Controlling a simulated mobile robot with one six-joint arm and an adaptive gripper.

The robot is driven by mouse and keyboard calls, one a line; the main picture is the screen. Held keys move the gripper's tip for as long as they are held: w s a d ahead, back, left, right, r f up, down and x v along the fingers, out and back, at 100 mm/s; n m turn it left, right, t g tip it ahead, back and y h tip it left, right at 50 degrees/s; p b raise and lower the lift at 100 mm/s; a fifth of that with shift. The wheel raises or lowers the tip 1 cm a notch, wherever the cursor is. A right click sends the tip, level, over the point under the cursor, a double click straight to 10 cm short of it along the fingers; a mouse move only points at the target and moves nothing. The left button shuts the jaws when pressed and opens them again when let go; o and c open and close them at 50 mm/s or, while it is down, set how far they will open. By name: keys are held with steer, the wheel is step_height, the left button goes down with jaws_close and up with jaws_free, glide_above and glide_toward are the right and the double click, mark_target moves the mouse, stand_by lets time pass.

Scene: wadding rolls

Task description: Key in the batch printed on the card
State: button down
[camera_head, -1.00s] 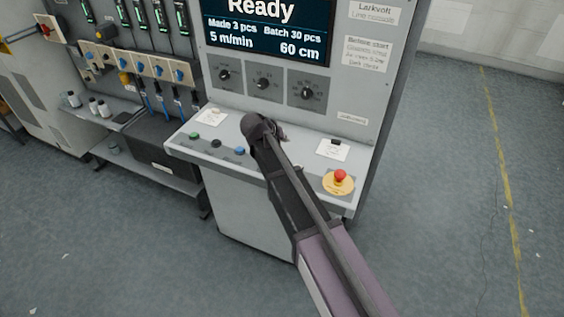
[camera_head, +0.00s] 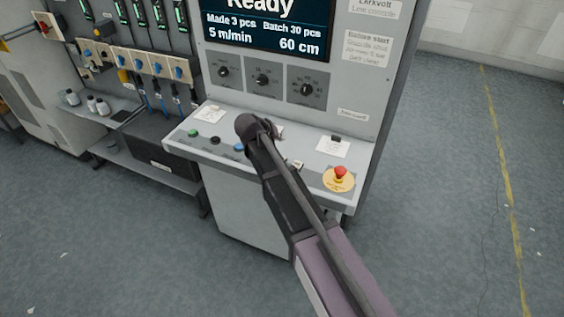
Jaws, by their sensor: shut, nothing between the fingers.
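The console screen (camera_head: 265,28) reads Ready, Made 3 pcs, Batch 30 pcs, 5 m/min and 60 cm. Below it are three dark dials: left (camera_head: 224,71), middle (camera_head: 261,79) and right (camera_head: 306,89). A white card (camera_head: 208,114) lies at the left of the sloped desk, and another card (camera_head: 333,147) with a dark clip lies at the right. Their print is too small to read. My gripper (camera_head: 270,130) is over the middle of the desk, below the dials, shut and empty. My wrist largely hides it, so contact cannot be told.
Green (camera_head: 193,132), black (camera_head: 215,140) and blue (camera_head: 238,147) buttons line the desk's left front. A red emergency stop (camera_head: 340,173) on a yellow base is at the right. White labels (camera_head: 369,50) are on the panel. Open floor lies to the right.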

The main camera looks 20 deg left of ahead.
steer(key=shift+f+b, duration=3.2)
steer(key=shift+f, duration=0.35)
steer(key=shift+f+b, duration=0.85)
steer(key=shift+r, duration=0.15)
steer(key=shift+r+p, duration=0.75)
steer(key=shift+p, duration=0.1)
steer(key=shift+r, duration=0.1)
steer(key=shift+r+p, duration=2.4)
steer(key=shift+p, duration=0.15)
steer(key=shift+f, duration=0.1)
